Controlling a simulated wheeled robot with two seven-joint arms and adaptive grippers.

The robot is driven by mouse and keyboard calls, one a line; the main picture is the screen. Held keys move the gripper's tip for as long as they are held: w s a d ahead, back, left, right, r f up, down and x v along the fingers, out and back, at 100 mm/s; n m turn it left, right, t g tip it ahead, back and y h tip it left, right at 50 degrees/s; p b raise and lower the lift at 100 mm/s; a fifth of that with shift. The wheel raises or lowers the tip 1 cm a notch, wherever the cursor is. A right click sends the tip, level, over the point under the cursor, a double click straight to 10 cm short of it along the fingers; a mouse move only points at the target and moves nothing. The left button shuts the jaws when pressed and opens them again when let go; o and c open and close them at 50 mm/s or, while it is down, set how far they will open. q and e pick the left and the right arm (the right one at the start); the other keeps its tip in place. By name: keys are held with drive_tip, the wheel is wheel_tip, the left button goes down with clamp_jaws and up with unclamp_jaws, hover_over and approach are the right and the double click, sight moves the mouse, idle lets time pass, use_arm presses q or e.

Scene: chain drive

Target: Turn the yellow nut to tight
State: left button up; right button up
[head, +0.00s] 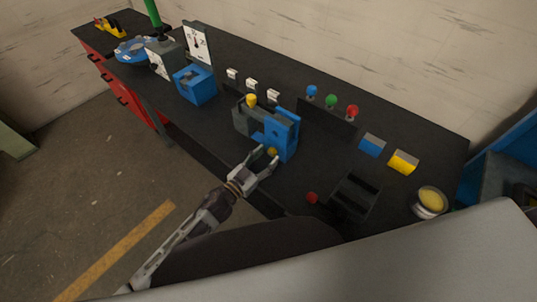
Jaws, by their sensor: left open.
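A small yellow round part (272,151), which looks like the yellow nut, sits low on the front of the blue bracket (285,137) on the bench. My left gripper (267,156) is open, with its fingertips close to this yellow part. I cannot tell whether they touch it. Another yellow knob (252,100) stands on top of the dark grey block (247,120) beside the blue bracket. The nut's marking or tightness cannot be read from here. My right gripper is not in view.
A blue box (195,84) and a white dial board (197,43) stand left on the black bench. Blue, green and red knobs (331,101) line the back. A dark open tray (355,197), a red piece (312,197) and a yellow-topped round button (432,200) are to the right.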

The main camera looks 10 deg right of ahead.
use_arm(q)
drive_tip(key=shift+x, duration=0.95)
drive_tip(key=shift+c, duration=0.5)
drive_tip(key=c, duration=0.9)
drive_tip(key=shift+m, duration=2.1)
drive_tip(key=o, duration=1)
